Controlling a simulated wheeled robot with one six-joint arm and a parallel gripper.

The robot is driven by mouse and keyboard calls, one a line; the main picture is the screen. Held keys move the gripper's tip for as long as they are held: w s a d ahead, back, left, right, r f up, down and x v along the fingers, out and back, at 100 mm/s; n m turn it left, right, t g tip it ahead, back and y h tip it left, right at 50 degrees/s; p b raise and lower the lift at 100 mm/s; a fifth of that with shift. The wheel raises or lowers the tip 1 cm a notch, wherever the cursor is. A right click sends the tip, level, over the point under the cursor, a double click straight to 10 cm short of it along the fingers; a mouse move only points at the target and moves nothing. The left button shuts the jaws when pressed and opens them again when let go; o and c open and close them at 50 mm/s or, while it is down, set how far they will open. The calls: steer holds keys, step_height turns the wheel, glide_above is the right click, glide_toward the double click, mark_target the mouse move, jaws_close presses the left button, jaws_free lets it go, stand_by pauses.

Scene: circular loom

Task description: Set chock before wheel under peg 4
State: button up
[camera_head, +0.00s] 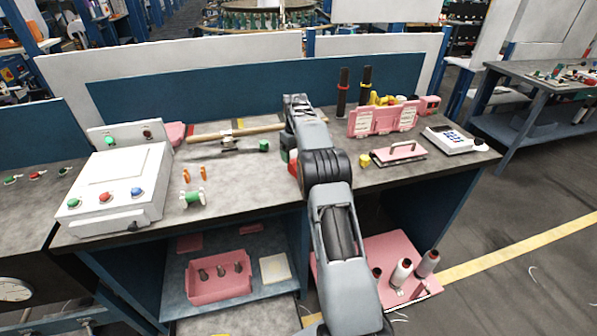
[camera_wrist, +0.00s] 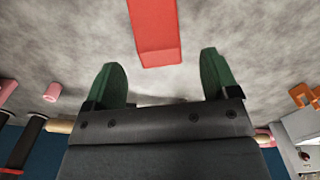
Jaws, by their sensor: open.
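My gripper (camera_wrist: 160,62) is open, with its two green fingers spread in the wrist view. A red block (camera_wrist: 155,28), which may be the chock, lies on the grey tabletop beyond the fingers. Its near end reaches the gap between the fingertips, and I see no contact with either finger. In the head view the block (camera_head: 293,169) is a small red patch beside my arm, mostly hidden. My gripper is largely hidden by my arm there. I cannot make out the wheel or any peg number.
Orange clips (camera_head: 203,173) and a white control box (camera_head: 118,185) are further left. Bare tabletop lies front-centre.

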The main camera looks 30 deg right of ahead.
steer(key=shift+w+f+p, duration=0.15)
steer(key=shift+f+p, duration=0.15)
steer(key=shift+f, duration=2.5)
steer(key=c, duration=1.2)
steer(key=shift+r, duration=0.1)
steer(key=shift+r, duration=0.6)
steer(key=s+r, duration=0.1)
steer(key=r, duration=0.1)
steer(key=s+a+r+b, duration=0.1)
steer(key=s+r, duration=0.1)
steer(key=r, duration=0.1)
steer(key=s+r+b, duration=0.1)
steer(key=s+r, duration=0.1)
steer(key=shift+a+r, duration=0.2)
steer(key=shift+r, duration=0.2)
steer(key=s+r, duration=0.1)
steer(key=s, duration=0.1)
steer(key=s+a+r+b, duration=0.1)
steer(key=s, duration=0.2)
steer(key=s+a+r+b, duration=0.1)
steer(key=s+r, duration=0.1)
steer(key=s, duration=0.1)
steer(key=shift+s+a, duration=0.2)
